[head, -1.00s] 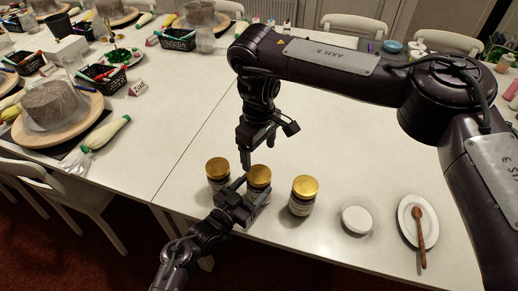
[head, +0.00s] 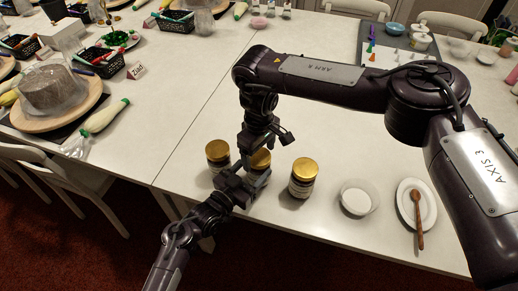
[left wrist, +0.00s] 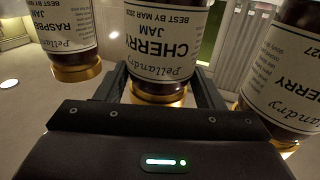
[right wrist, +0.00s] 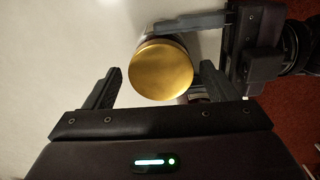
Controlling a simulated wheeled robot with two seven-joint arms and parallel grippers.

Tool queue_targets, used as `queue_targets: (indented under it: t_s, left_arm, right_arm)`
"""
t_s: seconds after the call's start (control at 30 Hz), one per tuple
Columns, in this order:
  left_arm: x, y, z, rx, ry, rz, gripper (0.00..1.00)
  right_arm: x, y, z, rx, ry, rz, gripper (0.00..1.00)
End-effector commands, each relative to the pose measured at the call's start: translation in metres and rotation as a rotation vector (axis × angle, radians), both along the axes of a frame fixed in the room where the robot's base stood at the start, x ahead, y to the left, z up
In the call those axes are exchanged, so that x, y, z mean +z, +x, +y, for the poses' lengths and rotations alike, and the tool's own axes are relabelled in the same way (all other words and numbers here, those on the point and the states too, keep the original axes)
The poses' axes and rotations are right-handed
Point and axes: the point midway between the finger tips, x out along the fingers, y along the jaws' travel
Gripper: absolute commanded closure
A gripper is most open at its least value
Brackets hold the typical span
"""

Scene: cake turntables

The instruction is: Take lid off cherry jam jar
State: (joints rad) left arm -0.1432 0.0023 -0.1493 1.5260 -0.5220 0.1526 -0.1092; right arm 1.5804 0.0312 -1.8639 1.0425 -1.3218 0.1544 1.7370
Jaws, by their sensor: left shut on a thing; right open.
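The cherry jam jar (left wrist: 163,45), a dark glass jar with a gold lid, is the middle of three jars; its lid (head: 260,159) shows in the head view. The left wrist view is upside down, and its label reads CHERRY JAM. My left gripper (head: 246,183) is shut around this jar's side. My right gripper (head: 262,147) is open and points down directly over the lid. In the right wrist view the gold lid (right wrist: 161,69) lies between the spread fingers, with gaps on both sides. The jar body is mostly hidden there.
A second jar (head: 217,153) stands close on the left, and a raspberry jam jar (head: 303,178) on the right. A white bowl (head: 357,197) and a plate (head: 405,205) with a wooden spoon (head: 418,222) are farther right. The table behind the jars is clear.

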Motion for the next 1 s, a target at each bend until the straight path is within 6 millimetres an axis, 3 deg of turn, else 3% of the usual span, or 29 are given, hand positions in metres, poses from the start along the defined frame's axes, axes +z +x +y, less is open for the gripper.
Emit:
queue_targets:
  t_s: [0.07, 0.4, 0.57, 1.0]
  left_arm:
    - [0.0004, 0.0003, 0.0003, 0.001, -0.001, -0.001, 1.00]
    - [0.0005, 0.0003, 0.0002, 0.001, -0.001, -0.001, 1.00]
    - [0.0006, 0.0003, 0.0002, 0.001, -0.001, -0.001, 1.00]
    - [0.0007, 0.0001, 0.0000, 0.000, -0.001, -0.002, 1.00]
  right_arm:
    - [0.0001, -0.0002, 0.0001, 0.000, 0.000, 0.000, 0.23]
    - [0.0003, 0.0001, -0.0001, 0.000, -0.001, -0.001, 0.66]
    - [0.0004, 0.0004, -0.0002, 0.073, -0.001, -0.001, 0.66]
    - [0.0011, 0.0013, -0.0003, 0.986, -0.002, -0.001, 0.66]
